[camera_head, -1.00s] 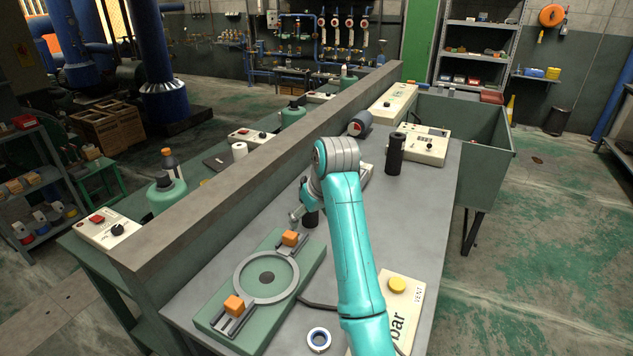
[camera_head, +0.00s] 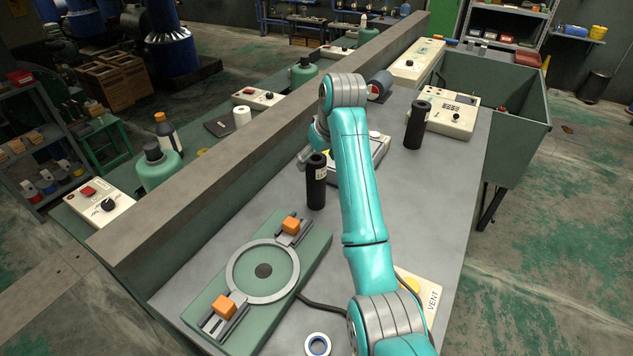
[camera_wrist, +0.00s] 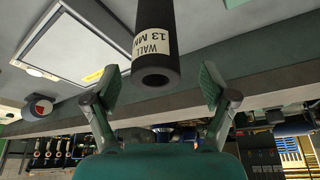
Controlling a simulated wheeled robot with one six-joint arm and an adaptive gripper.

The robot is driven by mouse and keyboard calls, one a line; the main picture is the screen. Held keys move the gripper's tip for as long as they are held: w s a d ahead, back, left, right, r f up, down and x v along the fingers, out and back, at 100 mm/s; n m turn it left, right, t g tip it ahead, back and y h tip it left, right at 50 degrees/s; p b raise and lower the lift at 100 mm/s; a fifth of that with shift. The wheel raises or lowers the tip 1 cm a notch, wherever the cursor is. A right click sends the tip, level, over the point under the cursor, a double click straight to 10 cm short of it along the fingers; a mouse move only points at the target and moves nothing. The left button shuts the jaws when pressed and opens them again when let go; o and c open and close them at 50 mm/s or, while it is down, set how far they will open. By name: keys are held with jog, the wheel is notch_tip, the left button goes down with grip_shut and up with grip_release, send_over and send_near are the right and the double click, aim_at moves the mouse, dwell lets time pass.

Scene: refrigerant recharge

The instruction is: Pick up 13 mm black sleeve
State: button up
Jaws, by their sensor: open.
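A black sleeve (camera_head: 316,184) with a pale label stands upright on the grey bench, left of my arm. In the wrist view the black sleeve (camera_wrist: 154,45) shows a label reading "WALL 13 MM" and its round open end. My gripper (camera_wrist: 160,87) is open, with one finger on each side of the sleeve's end and a gap on both sides. In the head view my gripper is mostly hidden behind my arm and the sleeve. A second black sleeve (camera_head: 416,125) stands farther back on the right; no size is readable on it.
A green fixture (camera_head: 262,275) with a ring and orange blocks lies at the front left. A white scale-like device (camera_head: 372,150) sits behind my arm. A raised ledge (camera_head: 250,140) runs along the bench's left side.

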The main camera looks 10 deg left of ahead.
aim_at(316, 183)
jog(key=shift+d+x, duration=0.15)
jog(key=shift+x, duration=1.2)
jog(key=shift+d+x, duration=0.2)
jog(key=shift+x, duration=1.15)
jog(key=shift+f, duration=0.1)
jog(key=c, duration=1.3)
jog(key=shift+o, duration=0.2)
